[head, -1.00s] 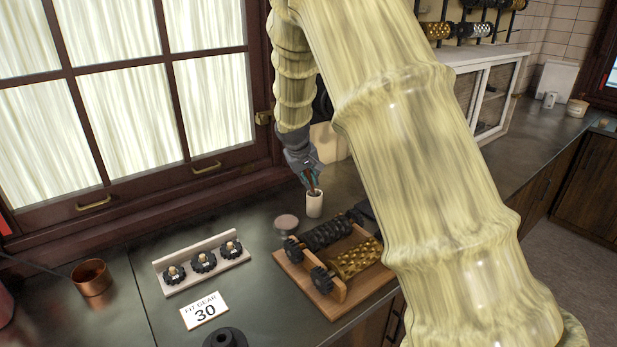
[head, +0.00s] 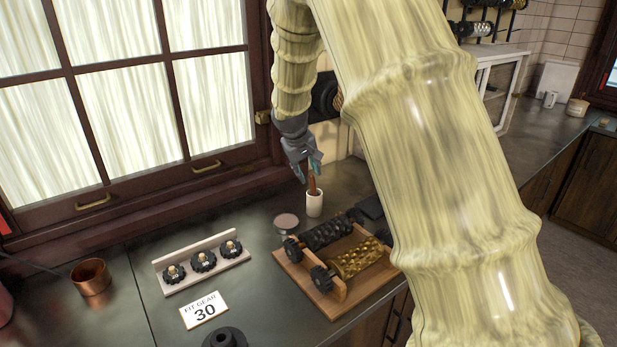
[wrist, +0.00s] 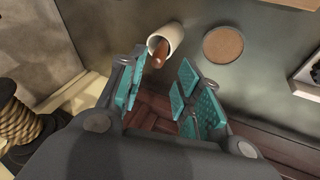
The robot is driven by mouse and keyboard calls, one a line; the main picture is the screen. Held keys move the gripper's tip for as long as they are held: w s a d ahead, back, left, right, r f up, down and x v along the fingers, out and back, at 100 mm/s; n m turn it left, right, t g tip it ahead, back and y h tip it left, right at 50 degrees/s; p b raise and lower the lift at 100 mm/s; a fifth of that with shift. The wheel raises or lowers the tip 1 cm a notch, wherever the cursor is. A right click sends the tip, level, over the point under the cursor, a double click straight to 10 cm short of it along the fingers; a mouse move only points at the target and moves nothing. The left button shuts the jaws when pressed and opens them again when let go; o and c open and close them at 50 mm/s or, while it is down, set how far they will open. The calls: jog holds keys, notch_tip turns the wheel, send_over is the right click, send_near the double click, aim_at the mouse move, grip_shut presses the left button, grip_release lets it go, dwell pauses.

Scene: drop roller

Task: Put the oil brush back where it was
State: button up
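The oil brush (head: 312,182) stands in a small white cup (head: 314,204) on the dark counter, its brown handle sticking up out of the rim. In the wrist view the brush (wrist: 161,52) leans in the mouth of the cup (wrist: 167,37). My gripper (head: 308,170) is just above the cup, near the top of the handle. In the wrist view its teal finger pads (wrist: 163,95) are spread apart with nothing held between them. The brush's lower end is hidden in the cup.
A wooden stand (head: 318,296) with a black and a brass roller is right of the cup's front. A round tin (head: 286,223) lies close by. A gear rack (head: 203,262), a "FIT GEAR 30" card (head: 204,310) and a copper pot (head: 91,277) are left.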

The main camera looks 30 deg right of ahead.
jog(key=b+v, duration=0.1)
jog(key=v, duration=0.8)
